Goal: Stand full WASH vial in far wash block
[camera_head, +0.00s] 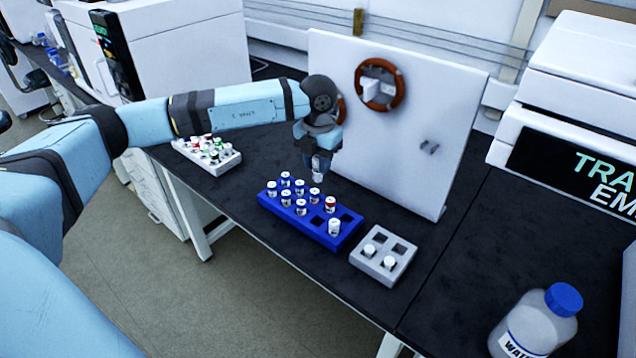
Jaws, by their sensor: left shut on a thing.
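My left gripper (319,160) points down above the far side of the blue rack and is shut on a small pale vial (318,177). The vial hangs upright, clear of the rack; its label is too small to read. The blue rack (290,222) holds several white-capped vials, with some empty holes toward its right end. A grey block (372,274) stands right of the blue rack. I cannot tell which block is the far wash block. My right gripper is out of view.
A white rack (226,169) with several vials of mixed cap colours stands at the left. An upright white panel (420,110) with a brown ring (362,88) stands behind the racks. A blue-capped bottle (530,325) stands front right. Dark bench between is clear.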

